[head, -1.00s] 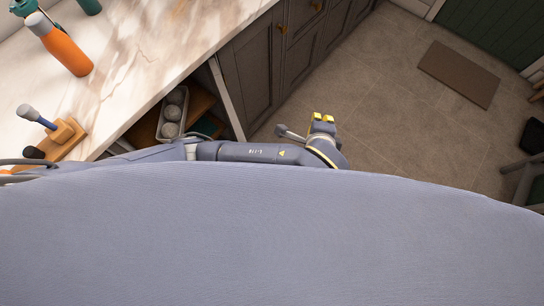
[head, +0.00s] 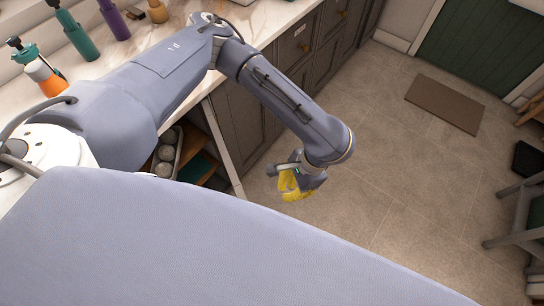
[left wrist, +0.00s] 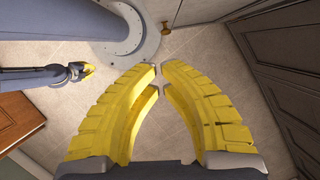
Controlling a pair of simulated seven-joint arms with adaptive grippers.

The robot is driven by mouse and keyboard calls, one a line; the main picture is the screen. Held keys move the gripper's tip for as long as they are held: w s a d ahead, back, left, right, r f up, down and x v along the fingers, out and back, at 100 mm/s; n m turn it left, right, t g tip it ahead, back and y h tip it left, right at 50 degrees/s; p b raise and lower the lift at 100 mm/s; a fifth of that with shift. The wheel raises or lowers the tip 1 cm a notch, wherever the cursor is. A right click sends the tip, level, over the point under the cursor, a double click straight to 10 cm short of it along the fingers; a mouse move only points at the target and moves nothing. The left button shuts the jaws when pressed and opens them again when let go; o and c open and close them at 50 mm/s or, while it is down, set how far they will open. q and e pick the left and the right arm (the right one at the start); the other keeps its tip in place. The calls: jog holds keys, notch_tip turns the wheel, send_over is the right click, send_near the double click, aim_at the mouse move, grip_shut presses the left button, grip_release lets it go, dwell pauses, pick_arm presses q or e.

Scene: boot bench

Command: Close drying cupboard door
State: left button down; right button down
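The drying cupboard door (head: 223,150) stands open, seen nearly edge-on as a pale strip jutting out from the cupboard front in the head view. My right gripper (left wrist: 84,69) shows small at the left of that view, too small to read.
The cupboard's shelves (head: 195,165) hold a tray with pale round things (head: 164,160). Bottles (head: 77,38) stand on the marble counter (head: 170,25). A chair (head: 515,220) and a brown mat (head: 445,103) are at the right. The tiled floor (head: 400,170) between is clear.

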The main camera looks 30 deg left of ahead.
pick_arm(q)
jog(key=s+a+f, duration=0.5)
jog(key=s+f, duration=0.1)
jog(key=f, duration=0.2)
jog(key=shift+a+f+n+g, duration=0.2)
jog(key=shift+f+n+g, duration=0.1)
jog(key=shift+n, duration=0.1)
dwell(0.4)
jog(key=shift+s, duration=0.2)
